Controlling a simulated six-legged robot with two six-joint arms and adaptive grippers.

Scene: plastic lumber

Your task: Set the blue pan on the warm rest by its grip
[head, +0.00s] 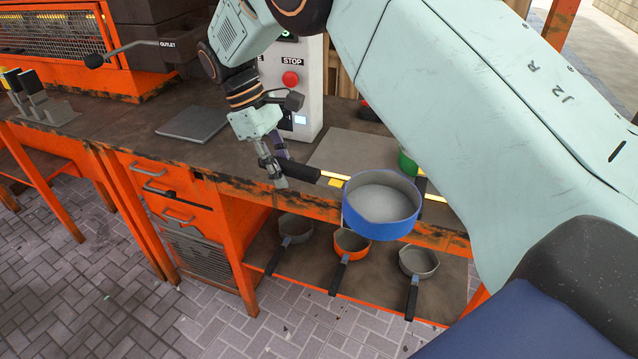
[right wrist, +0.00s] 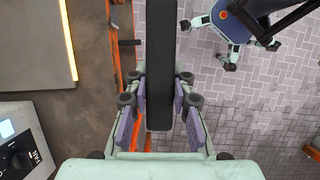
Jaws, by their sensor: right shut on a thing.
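The blue pan (head: 382,212) hangs in the air, roughly level, over the front edge of the bench. My right gripper (head: 275,172) is shut on its black grip (head: 303,171), left of the pan body. In the right wrist view the grip (right wrist: 160,65) runs between both fingers of my right gripper (right wrist: 160,100); the pan body is out of that view. The warm rest looks to be the flat grey plate (head: 352,148) with a glowing yellow edge, behind the pan; the plate also shows in the right wrist view (right wrist: 32,38). My left gripper is not in view.
A control box (head: 297,85) with a red stop button stands behind my right gripper. A green vessel (head: 407,163) is partly hidden behind the blue pan. A dark flat plate (head: 193,123) lies left. Grey and orange pans, one being the orange pan (head: 351,243), sit on the lower shelf.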

